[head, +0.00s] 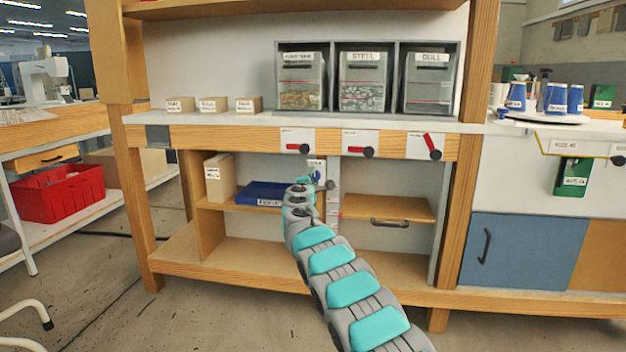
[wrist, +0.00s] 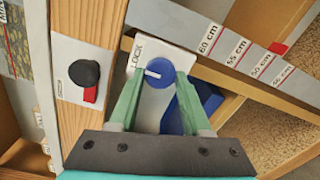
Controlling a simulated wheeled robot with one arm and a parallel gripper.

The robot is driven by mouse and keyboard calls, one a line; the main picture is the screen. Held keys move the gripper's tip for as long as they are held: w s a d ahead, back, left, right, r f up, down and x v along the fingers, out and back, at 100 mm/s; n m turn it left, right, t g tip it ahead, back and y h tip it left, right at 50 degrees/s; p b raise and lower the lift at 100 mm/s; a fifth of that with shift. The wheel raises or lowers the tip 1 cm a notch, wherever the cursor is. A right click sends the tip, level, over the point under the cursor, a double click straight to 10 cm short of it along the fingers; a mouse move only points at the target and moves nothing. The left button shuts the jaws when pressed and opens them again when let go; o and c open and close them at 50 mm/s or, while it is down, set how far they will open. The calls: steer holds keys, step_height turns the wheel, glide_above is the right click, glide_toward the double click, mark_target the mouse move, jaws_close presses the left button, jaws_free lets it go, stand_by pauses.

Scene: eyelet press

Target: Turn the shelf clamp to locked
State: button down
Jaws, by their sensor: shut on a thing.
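The shelf clamp is a blue round knob (wrist: 160,75) with a white pointer mark, set on a white plate (wrist: 168,28) in the wrist view. The plate reads LOCK near its left edge, and the pointer lies toward the left of the picture, a little below that word. My gripper (wrist: 161,78) has its two green fingers on either side of the knob and is shut on it. In the head view my gripper (head: 318,184) is at the upright between the lower shelves, in front of the white plate (head: 317,166). The knob is hidden there by my arm.
A black knob with a red pointer (wrist: 85,74) sits close left in the wrist view. A height scale (wrist: 238,50) runs beside the plate. A blue tray (head: 262,193) lies on the shelf left of my gripper; a wooden shelf board (head: 390,208) is right.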

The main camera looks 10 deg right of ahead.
mark_target(313, 176)
steer(key=shift+c, duration=1.8)
jaws_free()
steer(key=shift+s, duration=0.1)
steer(key=shift+b+v, duration=0.5)
steer(key=shift+v, duration=0.35)
steer(key=shift+s, duration=0.35)
steer(key=shift+s+a+r+b, duration=0.15)
steer(key=shift+s+a+b, duration=0.25)
steer(key=shift+s, duration=0.35)
steer(key=shift+v, duration=1.75)
